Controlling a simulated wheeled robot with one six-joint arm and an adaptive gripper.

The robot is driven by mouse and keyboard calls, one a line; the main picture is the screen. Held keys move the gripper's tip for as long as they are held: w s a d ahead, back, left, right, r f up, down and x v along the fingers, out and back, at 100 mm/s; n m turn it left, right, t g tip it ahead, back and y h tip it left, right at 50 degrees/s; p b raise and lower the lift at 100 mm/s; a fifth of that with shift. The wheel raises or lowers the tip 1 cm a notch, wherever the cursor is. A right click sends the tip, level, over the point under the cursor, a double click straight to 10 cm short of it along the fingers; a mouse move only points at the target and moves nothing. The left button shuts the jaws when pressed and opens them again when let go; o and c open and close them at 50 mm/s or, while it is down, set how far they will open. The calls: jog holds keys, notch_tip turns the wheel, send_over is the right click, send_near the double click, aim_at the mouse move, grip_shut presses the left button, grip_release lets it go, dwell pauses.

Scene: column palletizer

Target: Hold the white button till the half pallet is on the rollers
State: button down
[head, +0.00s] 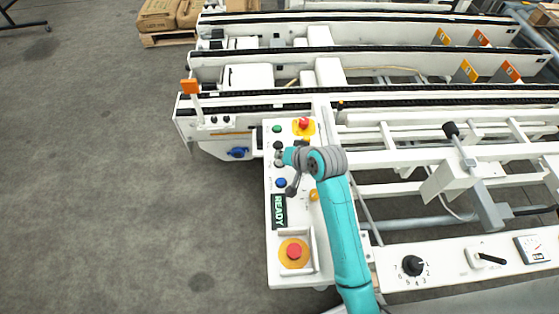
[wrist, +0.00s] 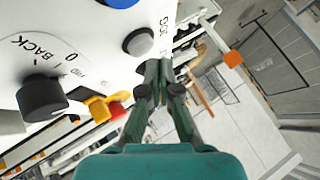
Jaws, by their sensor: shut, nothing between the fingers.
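The white button (wrist: 138,42) is a pale grey-white cap in a dark ring on the white control panel (head: 282,215). In the head view it is at the panel's left edge (head: 279,163), partly covered by my gripper (head: 284,158). In the wrist view my gripper (wrist: 158,68) is shut and empty, its fingertips close to the button's lower right side. I cannot tell whether they touch it or whether it is pressed. No half pallet shows on the conveyor frame (head: 330,72) in the head view.
A blue button (head: 281,183), a green button (head: 277,128) and a red emergency button (head: 303,123) are close by. A black selector knob (wrist: 42,95) stands up near the fingers. A larger red button (head: 293,251) is lower down. Open floor lies left.

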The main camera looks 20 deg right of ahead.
jog(key=shift+r, duration=0.1)
jog(key=shift+r, duration=2.4)
